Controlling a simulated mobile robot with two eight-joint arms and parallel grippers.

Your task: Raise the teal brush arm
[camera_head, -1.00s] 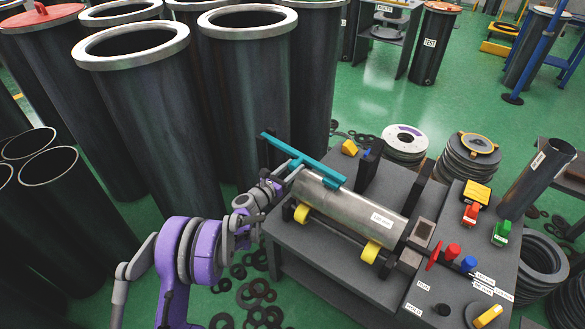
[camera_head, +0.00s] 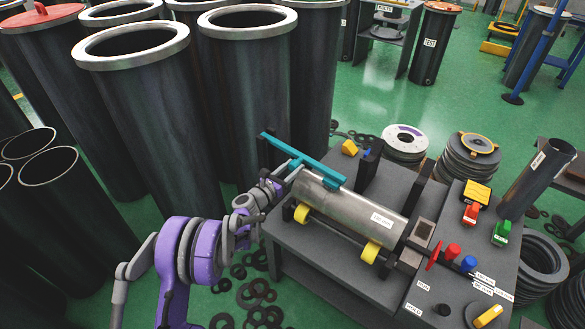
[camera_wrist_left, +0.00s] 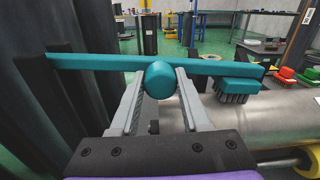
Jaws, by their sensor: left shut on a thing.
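The teal brush arm (camera_head: 303,160) runs across the left end of the steel cylinder (camera_head: 350,207) on the bench. In the left wrist view the arm is a long teal bar (camera_wrist_left: 95,63) with a round knob (camera_wrist_left: 160,80) and a brush block (camera_wrist_left: 238,86) with dark bristles at its right. The bristles are at the cylinder's top; I cannot tell whether they touch. My left gripper (camera_head: 281,180) is shut on the knob, one finger on each side, as its wrist view shows (camera_wrist_left: 161,88). My right gripper is not in view.
Yellow rollers (camera_head: 371,251) sit under the cylinder. A panel with buttons, a red knob (camera_head: 453,250) and a blue knob (camera_head: 468,264) is at right. Tall dark cylinders (camera_head: 253,100) stand close behind my left arm. Dark rings (camera_head: 250,293) lie on the floor.

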